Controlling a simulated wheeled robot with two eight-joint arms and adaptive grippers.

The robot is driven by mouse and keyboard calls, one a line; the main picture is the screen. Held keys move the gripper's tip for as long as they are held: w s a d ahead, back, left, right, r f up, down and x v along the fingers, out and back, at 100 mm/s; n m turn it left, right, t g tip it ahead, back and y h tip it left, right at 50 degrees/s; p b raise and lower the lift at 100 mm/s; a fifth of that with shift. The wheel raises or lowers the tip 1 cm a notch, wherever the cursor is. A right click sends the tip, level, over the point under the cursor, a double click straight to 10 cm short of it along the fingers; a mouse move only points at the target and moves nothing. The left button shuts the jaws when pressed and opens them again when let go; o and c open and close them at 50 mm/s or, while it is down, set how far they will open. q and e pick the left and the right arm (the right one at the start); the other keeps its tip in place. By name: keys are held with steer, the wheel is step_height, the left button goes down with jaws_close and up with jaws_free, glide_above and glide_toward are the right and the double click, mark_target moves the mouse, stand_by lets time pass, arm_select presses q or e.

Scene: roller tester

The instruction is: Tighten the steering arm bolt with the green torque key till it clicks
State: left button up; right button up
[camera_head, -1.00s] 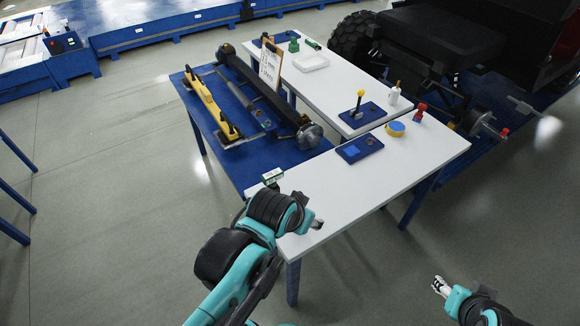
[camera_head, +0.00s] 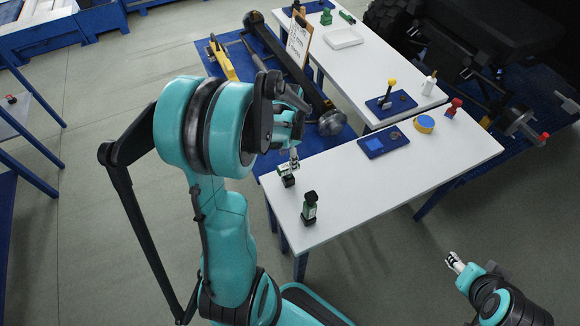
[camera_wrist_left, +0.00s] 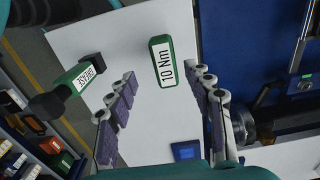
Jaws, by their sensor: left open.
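A green block with a white "10 Nm" label, which looks like the torque key (camera_wrist_left: 162,62), lies on the white table between the spread fingers of my left gripper (camera_wrist_left: 165,78) in the left wrist view. In the head view the key (camera_head: 286,175) is at the table's near left corner, just below my left gripper (camera_head: 294,160). My left gripper is open and empty above it. My right gripper (camera_head: 455,262) hangs over the floor at lower right, away from the table; its finger gap is too small to judge. I cannot make out the steering arm bolt.
A dark axle (camera_head: 290,62) lies on the blue table (camera_head: 212,62) behind. A blue tray (camera_head: 384,143), a yellow-blue roll (camera_head: 424,123) and a red item (camera_head: 453,107) are farther right. The table's middle is clear.

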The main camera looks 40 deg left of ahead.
mark_target(288, 166)
arm_select(q)
steer(key=f, duration=0.2)
steer(key=f+b, duration=0.1)
steer(key=f, duration=0.1)
steer(key=f+b, duration=0.1)
steer(key=f, duration=0.1)
steer(key=shift+w+a, duration=0.2)
steer(key=shift+w, duration=0.1)
steer(key=shift+r, duration=0.1)
jaws_close()
